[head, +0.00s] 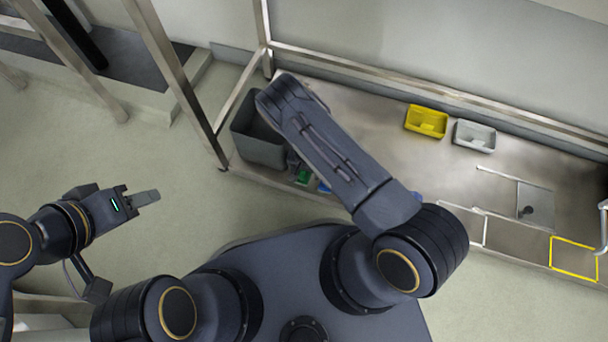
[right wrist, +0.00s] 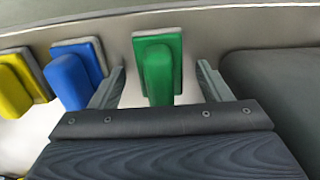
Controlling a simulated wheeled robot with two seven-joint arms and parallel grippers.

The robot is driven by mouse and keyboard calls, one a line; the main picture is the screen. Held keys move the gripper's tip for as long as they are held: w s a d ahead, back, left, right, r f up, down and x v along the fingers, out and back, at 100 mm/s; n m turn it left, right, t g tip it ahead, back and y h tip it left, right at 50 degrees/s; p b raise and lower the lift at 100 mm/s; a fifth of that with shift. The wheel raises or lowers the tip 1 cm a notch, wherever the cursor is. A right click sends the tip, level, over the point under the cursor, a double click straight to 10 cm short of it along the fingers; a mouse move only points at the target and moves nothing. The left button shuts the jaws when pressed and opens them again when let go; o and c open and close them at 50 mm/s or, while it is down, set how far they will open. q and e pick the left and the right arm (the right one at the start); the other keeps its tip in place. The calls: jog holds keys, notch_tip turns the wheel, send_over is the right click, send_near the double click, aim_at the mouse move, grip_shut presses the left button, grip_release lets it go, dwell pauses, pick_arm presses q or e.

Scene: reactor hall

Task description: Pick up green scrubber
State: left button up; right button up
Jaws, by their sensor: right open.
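The green scrubber (right wrist: 158,68) stands on the metal counter in the right wrist view, with a block-shaped handle on a flat pad. My right gripper (right wrist: 160,84) is open, with one finger to each side of the scrubber; I see gaps on both sides and cannot tell its exact depth between the fingers. In the head view a small part of the green scrubber (head: 303,177) shows beside my right arm, which hides most of that spot. My left gripper (head: 146,198) is over the floor at the left, away from the counter; its jaw opening is unclear.
A blue scrubber (right wrist: 72,80) stands close left of my right gripper, and a yellow one (right wrist: 18,88) beyond it. A dark grey bin (head: 258,140) is close on the other side. A yellow tray (head: 426,121) and a grey tray (head: 474,136) sit further along the counter.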

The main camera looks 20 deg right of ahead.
jog(key=c, duration=1.1)
jog(key=shift+r, duration=0.1)
jog(key=shift+r, duration=0.25)
notch_tip(320, 180, up, 4)
jog(key=shift+s+d+f+p, duration=0.15)
jog(key=shift+f+p, duration=0.05)
jog(key=shift+p, duration=0.95)
jog(key=s+d+r+p, duration=0.1)
jog(key=s+d+r, duration=0.1)
jog(key=s+r, duration=0.1)
jog(key=s+d+r+p, duration=0.2)
jog(key=s, duration=0.3)
jog(key=s+d+r+p, duration=0.2)
jog(key=s+r, duration=0.1)
jog(key=s, duration=0.1)
jog(key=shift+d+r, duration=0.25)
jog(key=shift+r, duration=0.1)
